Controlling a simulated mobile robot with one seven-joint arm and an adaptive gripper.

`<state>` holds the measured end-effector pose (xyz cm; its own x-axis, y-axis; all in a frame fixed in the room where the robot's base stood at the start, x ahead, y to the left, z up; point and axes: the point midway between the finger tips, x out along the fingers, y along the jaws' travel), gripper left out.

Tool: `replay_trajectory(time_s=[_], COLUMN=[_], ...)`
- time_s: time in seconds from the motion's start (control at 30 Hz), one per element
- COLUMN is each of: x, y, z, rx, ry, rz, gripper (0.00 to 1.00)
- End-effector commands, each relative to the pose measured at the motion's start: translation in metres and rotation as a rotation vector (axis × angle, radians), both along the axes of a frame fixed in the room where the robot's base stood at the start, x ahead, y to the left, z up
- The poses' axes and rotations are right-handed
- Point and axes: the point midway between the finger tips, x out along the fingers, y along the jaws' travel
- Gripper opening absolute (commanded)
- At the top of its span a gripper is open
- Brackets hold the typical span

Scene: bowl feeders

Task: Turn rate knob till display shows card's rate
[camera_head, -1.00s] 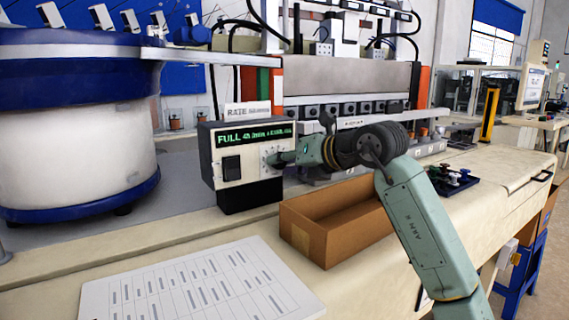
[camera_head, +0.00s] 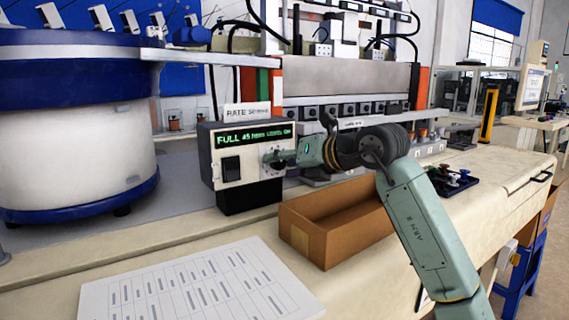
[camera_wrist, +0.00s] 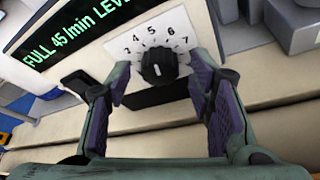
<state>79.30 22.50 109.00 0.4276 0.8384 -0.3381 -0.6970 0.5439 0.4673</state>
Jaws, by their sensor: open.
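The black rate knob (camera_wrist: 158,68) sits on a white dial plate with printed numbers in the wrist view. My gripper (camera_wrist: 160,82) is open, with one purple-padded finger on each side of the knob and a gap to it on both sides. The green display (camera_wrist: 70,35) reads "FULL 45/min LEVEL", its end cut off.
A black rocker switch (camera_head: 231,168) is left of the dial. An open cardboard box (camera_head: 310,245) stands below my arm. A printed sheet (camera_head: 200,285) lies at the front. A large bowl feeder (camera_head: 75,150) stands at left, and a black tray (camera_head: 455,183) at right.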

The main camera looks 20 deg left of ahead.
Motion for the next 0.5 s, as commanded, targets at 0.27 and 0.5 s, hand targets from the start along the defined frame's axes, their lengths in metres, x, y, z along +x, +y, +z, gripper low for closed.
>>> replay_trajectory(time_s=[0.27,0.5], x=[0.000,-0.013], y=[-0.001,-0.027], z=[0.000,0.011], rx=[0.000,-0.001], ry=[0.000,-0.001], rz=[0.000,-0.004], gripper=[0.49,0.49])
